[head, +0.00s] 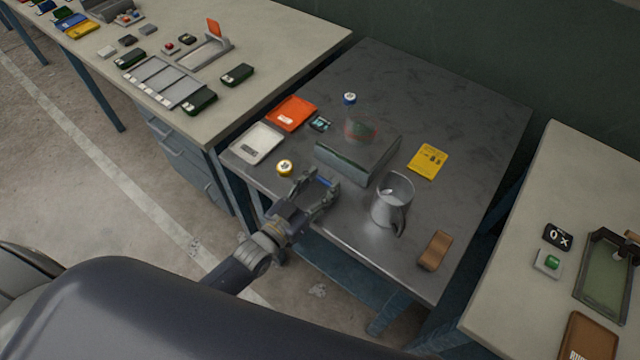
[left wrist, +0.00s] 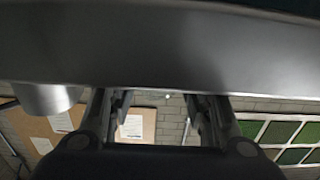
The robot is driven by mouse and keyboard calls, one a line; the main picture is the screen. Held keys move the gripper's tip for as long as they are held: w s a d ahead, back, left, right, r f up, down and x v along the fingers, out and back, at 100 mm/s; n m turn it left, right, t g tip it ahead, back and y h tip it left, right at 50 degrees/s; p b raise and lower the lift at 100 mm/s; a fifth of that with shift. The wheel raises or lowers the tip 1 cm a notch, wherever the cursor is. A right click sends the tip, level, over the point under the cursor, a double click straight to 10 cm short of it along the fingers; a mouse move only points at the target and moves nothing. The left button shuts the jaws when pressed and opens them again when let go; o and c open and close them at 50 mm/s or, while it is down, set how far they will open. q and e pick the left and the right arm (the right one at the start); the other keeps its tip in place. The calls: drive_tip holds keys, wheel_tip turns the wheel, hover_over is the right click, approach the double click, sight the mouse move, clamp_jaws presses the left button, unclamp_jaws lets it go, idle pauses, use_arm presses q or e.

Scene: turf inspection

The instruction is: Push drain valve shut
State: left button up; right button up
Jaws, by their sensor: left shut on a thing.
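My left gripper (head: 324,185) is at the front edge of the grey metal table, in front of a glassy-grey box (head: 350,166). It is shut on a small blue part (head: 325,182), which looks like the drain valve's handle. The fingers largely cover this part, so I cannot tell how far the valve is turned or pushed. In the left wrist view the two fingers (left wrist: 158,105) stand apart below a broad grey metal band (left wrist: 165,50). The blue part does not show there. My right gripper is not in view.
A grey metal jug (head: 391,202) stands close right of the gripper. A yellow card (head: 427,161) and a brown block (head: 435,250) lie to the right.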

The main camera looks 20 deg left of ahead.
sight(329, 175)
use_arm(q)
drive_tip(key=shift+o, duration=0.2)
drive_tip(key=shift+b+x, duration=0.6)
drive_tip(key=shift+x, duration=1.2)
drive_tip(key=shift+r, duration=0.25)
drive_tip(key=shift+c, duration=0.2)
drive_tip(key=o, duration=1.3)
drive_tip(key=shift+c, duration=0.2)
drive_tip(key=o, duration=0.3)
drive_tip(key=shift+o, duration=0.2)
drive_tip(key=shift+w+d+f, duration=0.1)
drive_tip(key=shift+f, duration=0.05)
